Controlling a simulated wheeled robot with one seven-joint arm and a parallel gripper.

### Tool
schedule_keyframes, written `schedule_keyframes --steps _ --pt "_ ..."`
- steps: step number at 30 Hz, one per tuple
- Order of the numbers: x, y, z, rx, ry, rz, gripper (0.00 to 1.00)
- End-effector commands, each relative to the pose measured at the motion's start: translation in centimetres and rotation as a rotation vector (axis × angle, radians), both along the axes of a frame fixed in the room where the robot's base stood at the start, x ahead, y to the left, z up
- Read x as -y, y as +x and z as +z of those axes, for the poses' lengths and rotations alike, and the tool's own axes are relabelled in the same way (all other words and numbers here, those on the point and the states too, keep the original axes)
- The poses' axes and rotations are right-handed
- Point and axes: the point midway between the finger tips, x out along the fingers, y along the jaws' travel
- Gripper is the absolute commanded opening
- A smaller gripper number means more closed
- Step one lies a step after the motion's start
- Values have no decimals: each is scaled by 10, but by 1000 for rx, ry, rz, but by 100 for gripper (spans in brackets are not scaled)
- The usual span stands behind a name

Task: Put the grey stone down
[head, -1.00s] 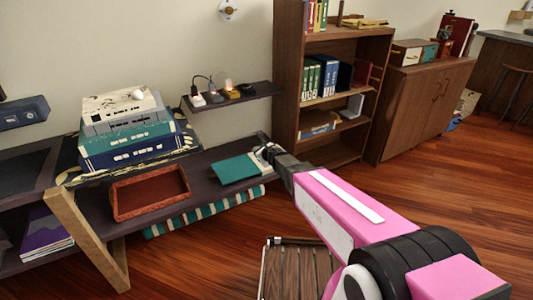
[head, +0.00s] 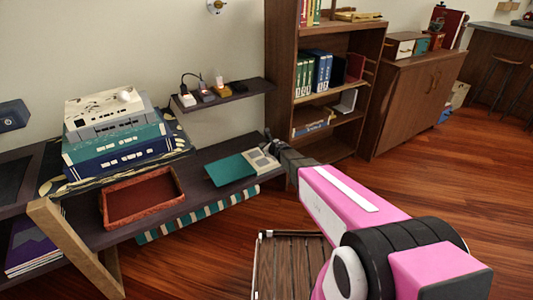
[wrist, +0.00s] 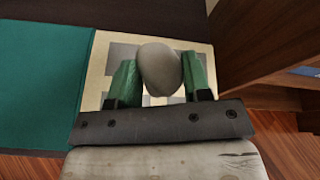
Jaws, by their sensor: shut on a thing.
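The grey stone (wrist: 158,72) is rounded and sits between the two green fingers of my gripper (wrist: 160,62) in the wrist view. My gripper is shut on it. Behind the stone in the wrist view is a cream and grey patterned flat book (wrist: 97,84). I cannot tell whether the stone touches it. In the head view this cream book (head: 262,160) lies at the right end of the dark low shelf (head: 215,148), and my wrist comes in from its right. The stone is not clearly visible in the head view.
A teal book (head: 231,168) lies left of the cream book. A red-brown tray (head: 142,221) stands further left, with stacked books (head: 112,152) behind it. A small wall shelf (head: 235,97) holds several little items. A brown bookcase (head: 285,75) rises on the right.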

Motion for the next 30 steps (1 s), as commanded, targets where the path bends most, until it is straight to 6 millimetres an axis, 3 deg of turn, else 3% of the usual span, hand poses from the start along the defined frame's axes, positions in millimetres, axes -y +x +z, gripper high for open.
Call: schedule_keyframes --steps 5,13,26,27,30 --pt "5 5 -9 0 -1 2 15" --pt "5 5 -42 -1 0 2 15" --pt "5 4 -47 0 1 1 15" --pt "5 4 -47 0 0 1 54" --pt "5 4 -47 0 0 1 55"
